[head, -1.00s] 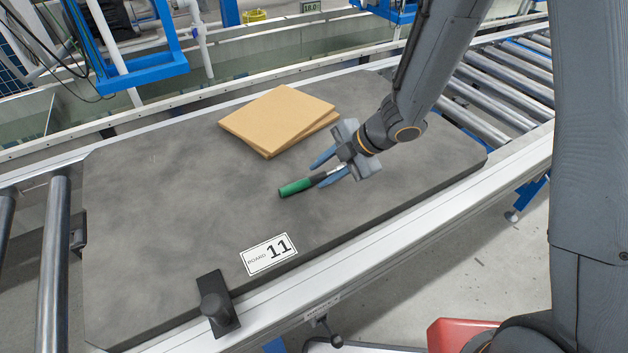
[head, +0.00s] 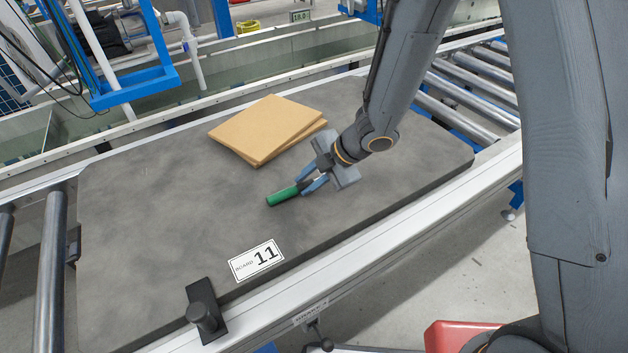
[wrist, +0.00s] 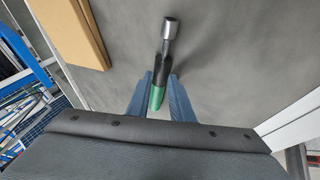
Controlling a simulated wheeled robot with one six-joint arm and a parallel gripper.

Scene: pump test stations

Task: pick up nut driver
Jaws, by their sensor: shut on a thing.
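The nut driver has a green handle end, a black middle and a silver socket. In the head view its green handle (head: 283,197) points to the lower left, near the middle of the dark grey board (head: 150,215). My gripper (head: 301,186) is shut on the nut driver, with a blue finger on each side of it. In the wrist view the nut driver (wrist: 166,50) runs up from between the fingers (wrist: 160,76), its socket at the far end. In the head view the fingers hide the socket end. I cannot tell whether it touches the board.
A stack of tan cardboard sheets (head: 265,128) lies on the board behind the gripper. A label reading 11 (head: 257,261) and a black block with a knob (head: 205,312) are at the front edge. Rollers (head: 470,95) lie beyond on the right. The board's left part is bare.

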